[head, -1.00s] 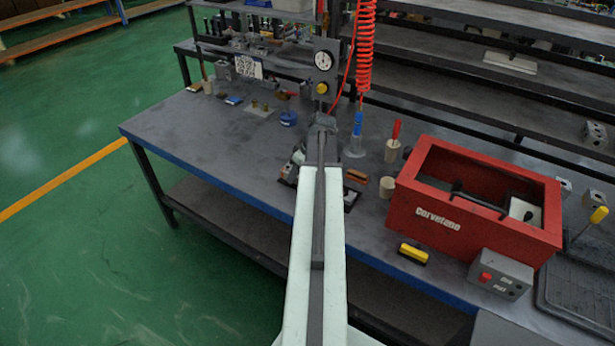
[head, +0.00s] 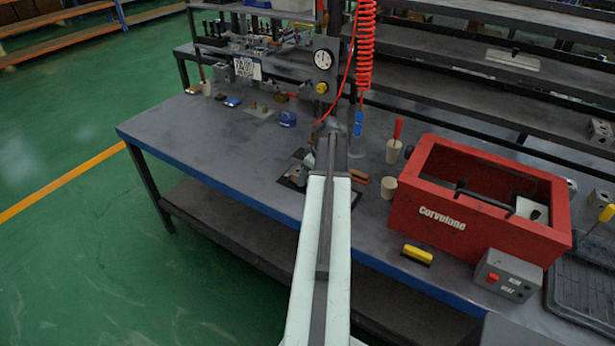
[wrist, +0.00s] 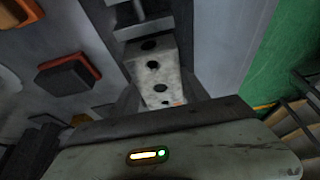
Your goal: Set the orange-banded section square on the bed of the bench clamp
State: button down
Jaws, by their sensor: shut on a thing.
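A pale grey block with several dark holes, the section (wrist: 155,72), shows in the middle of the wrist view. A small orange mark shows at its lower end, and the rest of any band is hidden. My gripper (wrist: 158,88) is shut on this section. A grey metal part, seemingly of the bench clamp (wrist: 143,28), lies just beyond its far end; I cannot tell whether they touch. In the head view, my arm hides the section and most of the clamp. Grey clamp parts (head: 298,172) show left of my arm on a dark plate.
A red toolbox (head: 480,245) stands right of my arm, with a yellow-topped block (head: 417,254) and a grey button box (head: 507,275) before it. An orange-brown block (head: 358,176) and a pale cylinder (head: 388,187) stand close right of my arm. The bench's left part (head: 190,135) is mostly clear.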

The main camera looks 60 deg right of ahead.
jog(key=c, duration=0.6)
grip_release()
jog(key=p+v, duration=1.1)
jog(key=v, duration=0.1)
jog(key=shift+s, duration=0.1)
jog(key=w+a+g, duration=0.1)
jog(key=w+a, duration=0.6)
jog(key=a, duration=0.3)
jog(key=w+a+f+g+y, duration=0.1)
jog(key=w+a, duration=0.5)
jog(key=a, duration=0.4)
jog(key=w+a+g, duration=0.1)
jog(key=w+a, duration=0.6)
jog(key=a, duration=0.3)
jog(key=shift+g+h, duration=0.5)
jog(key=shift+g, duration=0.2)
jog(key=a, duration=2.8)
jog(key=shift+w+a+f, duration=0.1)
jog(key=shift+a+f, duration=0.1)
jog(key=shift+f, duration=0.15)
